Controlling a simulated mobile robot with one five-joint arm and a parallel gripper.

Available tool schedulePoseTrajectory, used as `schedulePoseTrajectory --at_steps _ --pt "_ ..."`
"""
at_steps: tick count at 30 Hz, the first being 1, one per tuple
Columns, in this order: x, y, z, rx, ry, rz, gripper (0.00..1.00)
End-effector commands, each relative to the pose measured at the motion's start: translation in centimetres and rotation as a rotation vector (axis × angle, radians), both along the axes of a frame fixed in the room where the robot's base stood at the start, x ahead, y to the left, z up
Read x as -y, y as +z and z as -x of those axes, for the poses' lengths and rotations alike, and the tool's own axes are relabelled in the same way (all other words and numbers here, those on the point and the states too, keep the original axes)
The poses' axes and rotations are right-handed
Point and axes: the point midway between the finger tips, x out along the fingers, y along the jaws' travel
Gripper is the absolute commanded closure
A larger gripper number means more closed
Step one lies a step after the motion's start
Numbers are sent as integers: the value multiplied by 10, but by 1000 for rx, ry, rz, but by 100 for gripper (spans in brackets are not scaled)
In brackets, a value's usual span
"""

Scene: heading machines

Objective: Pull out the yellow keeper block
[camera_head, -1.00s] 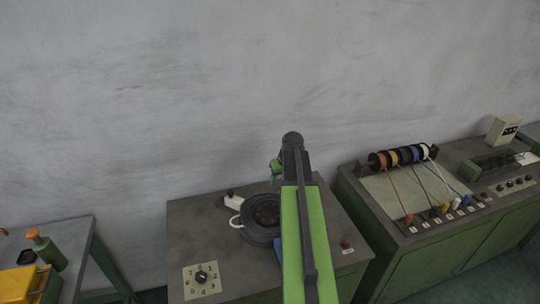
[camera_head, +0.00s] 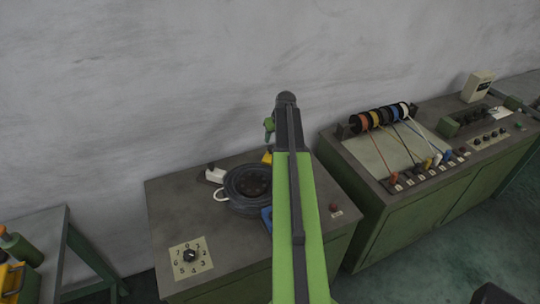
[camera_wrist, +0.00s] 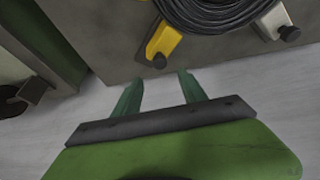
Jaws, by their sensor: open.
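The yellow keeper block (camera_wrist: 165,42) shows in the wrist view beside a coil of black wire (camera_wrist: 215,10), near the edge of a grey bench top. A black knob sits on its near end. In the head view a small part of the yellow block (camera_head: 267,158) shows left of my arm, which hides the rest. My gripper (camera_wrist: 160,92) is open and empty. Its two green fingers point toward the knob end of the block, apart from it in the picture.
A white block (camera_head: 215,174) and a blue block (camera_head: 266,217) sit around the coil. A numbered dial (camera_head: 190,256) is on the same bench. A console with coloured spools (camera_head: 380,118) stands to the right. A plain wall (camera_head: 130,90) rises behind.

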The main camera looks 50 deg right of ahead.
Motion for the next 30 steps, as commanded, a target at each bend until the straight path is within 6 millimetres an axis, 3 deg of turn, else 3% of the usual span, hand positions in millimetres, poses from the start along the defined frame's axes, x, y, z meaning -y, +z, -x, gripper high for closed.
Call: schedulePoseTrajectory --at_steps 1,9,13,21,30 --pt "2 -22 -6 0 1 0 51" --pt "11 -73 -26 0 0 0 51" --pt "12 -83 -31 0 0 0 51" --pt "12 -81 -32 0 1 0 51" --pt "11 -81 -32 0 1 0 90"
